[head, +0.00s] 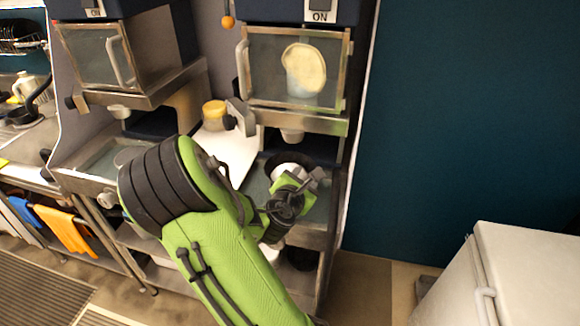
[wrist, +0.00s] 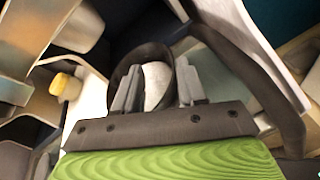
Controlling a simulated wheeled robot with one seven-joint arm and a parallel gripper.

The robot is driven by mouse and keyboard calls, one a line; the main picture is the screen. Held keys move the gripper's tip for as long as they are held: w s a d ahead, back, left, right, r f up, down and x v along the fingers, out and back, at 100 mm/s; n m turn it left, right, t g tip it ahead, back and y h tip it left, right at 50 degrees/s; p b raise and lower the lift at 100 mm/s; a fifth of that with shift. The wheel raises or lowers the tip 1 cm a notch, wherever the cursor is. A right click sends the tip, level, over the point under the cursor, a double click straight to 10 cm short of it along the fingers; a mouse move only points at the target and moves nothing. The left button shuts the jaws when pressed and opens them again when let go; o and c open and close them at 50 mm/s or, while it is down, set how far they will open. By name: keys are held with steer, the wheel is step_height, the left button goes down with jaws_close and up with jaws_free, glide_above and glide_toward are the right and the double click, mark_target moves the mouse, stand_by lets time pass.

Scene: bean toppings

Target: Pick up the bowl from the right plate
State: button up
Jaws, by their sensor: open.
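A dark bowl (head: 283,160) with something white in it sits on the right plate (head: 319,211), the metal tray under the right dispenser. In the wrist view the bowl (wrist: 122,72) is straight ahead, its dark rim around a pale rounded thing (wrist: 156,84). My gripper (head: 306,177) is at the bowl's near side. In the wrist view my gripper (wrist: 158,82) is open, its grey fingers apart with part of the bowl showing between them. I cannot tell whether they touch it. My arm and gripper hide part of the bowl and plate.
Two dispensers stand side by side; the right one's spout (head: 292,135) is above the bowl. A yellow-lidded jar (head: 214,112) stands on the white board (head: 236,152) between them. Another tray (head: 92,160) is at left. A white cabinet (head: 530,275) stands at lower right.

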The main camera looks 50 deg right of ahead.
steer(key=d+f, duration=0.1)
steer(key=d, duration=0.1)
steer(key=w+d+f+p, duration=0.1)
steer(key=d+f+p, duration=0.1)
steer(key=d, duration=0.1)
steer(key=shift+w+d+f, duration=0.15)
steer(key=shift+d+f, duration=0.15)
steer(key=shift+a, duration=0.15)
steer(key=shift+c, duration=1)
jaws_close()
